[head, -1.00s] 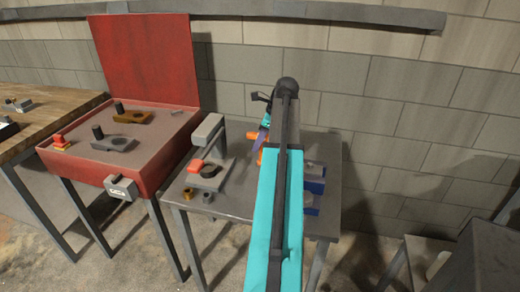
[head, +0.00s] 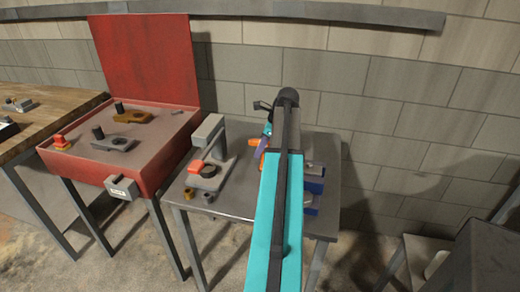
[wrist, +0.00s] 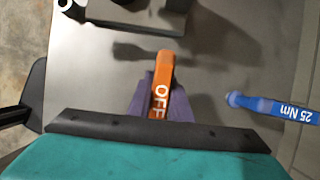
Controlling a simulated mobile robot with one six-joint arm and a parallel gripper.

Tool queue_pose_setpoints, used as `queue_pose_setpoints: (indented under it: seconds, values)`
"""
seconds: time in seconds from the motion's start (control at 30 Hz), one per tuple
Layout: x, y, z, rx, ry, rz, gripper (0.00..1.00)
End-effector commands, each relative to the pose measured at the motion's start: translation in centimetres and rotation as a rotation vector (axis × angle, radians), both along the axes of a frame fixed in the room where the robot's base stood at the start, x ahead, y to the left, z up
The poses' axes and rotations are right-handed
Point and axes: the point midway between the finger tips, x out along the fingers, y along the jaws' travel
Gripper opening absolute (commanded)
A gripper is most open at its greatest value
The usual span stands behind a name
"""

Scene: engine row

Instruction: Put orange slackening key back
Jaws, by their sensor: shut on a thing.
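The orange slackening key (wrist: 161,88), marked "OFF", is held between the purple fingers of my gripper (wrist: 163,107) in the wrist view. It points away from the wrist, over the grey table top. In the head view my gripper (head: 259,152) is over the grey table (head: 235,215), with orange (head: 263,143) showing at its fingers. My arm hides part of this area. I cannot tell whether the key touches the table.
A blue "25 Nm" key (wrist: 275,107) is right of the gripper. A grey stand (head: 211,150) with a red part is on the left. The red box (head: 75,165) stands further left. A block wall is behind.

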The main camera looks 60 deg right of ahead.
Motion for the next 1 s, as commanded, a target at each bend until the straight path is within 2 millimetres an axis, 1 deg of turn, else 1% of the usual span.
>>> queue_pose_setpoints:
  seconds: [0.13,0.17,0.23,0.27,0.67,0.87,1.0]
  values:
    - [0.0,0.0,-0.1,-0.001,-0.001,0.000,0.00]
    - [0.0,0.0,-0.2,0.000,0.000,0.000,0.23]
    - [0.0,0.0,-0.2,0.000,0.000,0.000,0.35]
    - [0.0,0.0,-0.1,0.000,0.000,0.000,0.37]
    - [0.0,0.0,0.1,0.000,0.000,0.000,0.37]
    - [-0.4,-0.2,1.2,-0.001,0.000,0.000,0.37]
    - [-1.0,-0.4,2.6,-0.001,0.000,0.001,0.37]
